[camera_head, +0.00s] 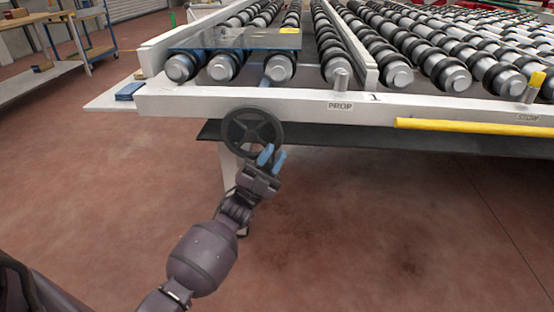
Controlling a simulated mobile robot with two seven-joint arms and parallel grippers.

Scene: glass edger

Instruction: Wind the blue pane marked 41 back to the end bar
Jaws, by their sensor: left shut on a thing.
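A see-through bluish pane (225,39) lies over the rollers at the near left of the conveyor. A yellow tag (289,30) sits on its right part; its marking is too small to read. A white bar (235,104) runs across the conveyor's near end, with the pane behind it. A dark handwheel (231,122) is mounted below this bar. My left gripper (272,157) has blue fingertips at the wheel's lower right rim and is shut on the handwheel. The exact contact is hard to make out. My right gripper is out of view.
A yellow rod (470,127) lies along the conveyor's front, right of a "PROP" label (340,106). A "STOW" label (527,117) is at far right. A dark ledge (350,135) runs under the bar. A workbench (45,80) and blue cart stand at left. The floor in front is clear.

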